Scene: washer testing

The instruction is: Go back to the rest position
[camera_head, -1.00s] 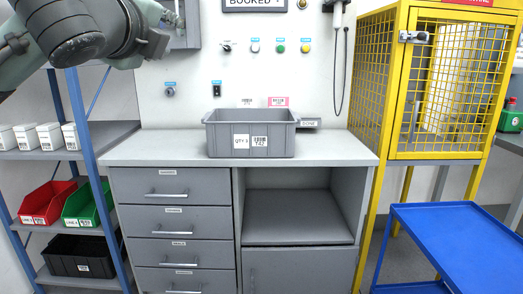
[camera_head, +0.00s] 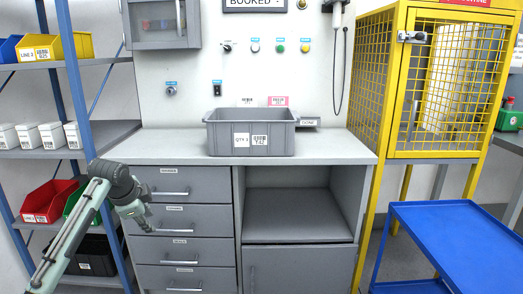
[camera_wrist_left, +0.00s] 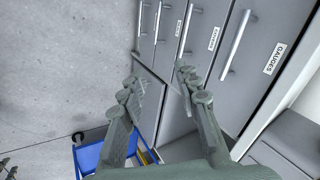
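My left arm comes in from the lower left in the head view. My left gripper (camera_head: 146,220) is in front of the left side of the drawer cabinet (camera_head: 180,247). In the left wrist view my left gripper (camera_wrist_left: 158,92) has its two fingers spread apart with nothing between them. The drawer fronts and handles show beyond the fingers there. My right gripper is in neither view.
A grey bin (camera_head: 222,145) stands on the worktop (camera_head: 340,150). A blue-post shelf (camera_head: 72,95) with bins is at the left, partly behind my left arm. A yellow mesh cage (camera_head: 370,80) and a blue cart (camera_head: 450,245) are at the right. Floor shows in the left wrist view.

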